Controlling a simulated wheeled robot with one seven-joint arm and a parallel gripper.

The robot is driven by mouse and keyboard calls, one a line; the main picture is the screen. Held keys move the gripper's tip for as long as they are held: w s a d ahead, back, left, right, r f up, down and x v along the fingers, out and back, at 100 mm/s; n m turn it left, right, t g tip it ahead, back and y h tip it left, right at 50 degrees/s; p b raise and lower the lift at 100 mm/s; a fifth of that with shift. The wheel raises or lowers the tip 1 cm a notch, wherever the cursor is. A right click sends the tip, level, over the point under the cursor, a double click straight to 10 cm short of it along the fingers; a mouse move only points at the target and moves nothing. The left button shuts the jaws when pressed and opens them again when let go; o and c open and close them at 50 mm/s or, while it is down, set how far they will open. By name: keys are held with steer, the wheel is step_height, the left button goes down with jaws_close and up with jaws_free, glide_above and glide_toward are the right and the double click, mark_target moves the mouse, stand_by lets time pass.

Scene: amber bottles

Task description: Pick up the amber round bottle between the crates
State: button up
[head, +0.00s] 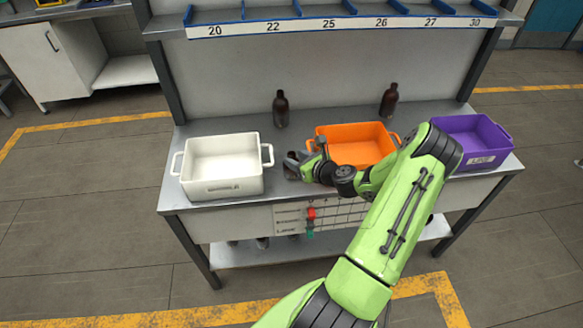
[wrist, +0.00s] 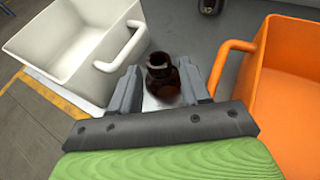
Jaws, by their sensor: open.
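The amber round bottle (wrist: 162,78) stands between the white crate and the orange crate. In the wrist view its neck and shoulder show between the two fingers of my gripper (wrist: 158,86). The fingers are open on either side of it, with a gap seen on the right; whether the left finger touches it I cannot tell. In the head view my gripper (head: 298,160) is low over the table between these crates and mostly hides the bottle. The white crate (head: 222,188) is to the left and the orange crate (head: 352,130) to the right.
Two more dark bottles stand at the back of the table, one behind the gap (head: 281,110) and one behind the orange crate (head: 389,101). A purple crate (head: 498,130) is at the right end. Crate handles flank my gripper closely. A numbered shelf (head: 330,23) runs above.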

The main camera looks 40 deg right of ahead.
steer(key=shift+x, duration=1.05)
steer(key=shift+s, duration=0.1)
jaws_close()
steer(key=shift+f, duration=0.1)
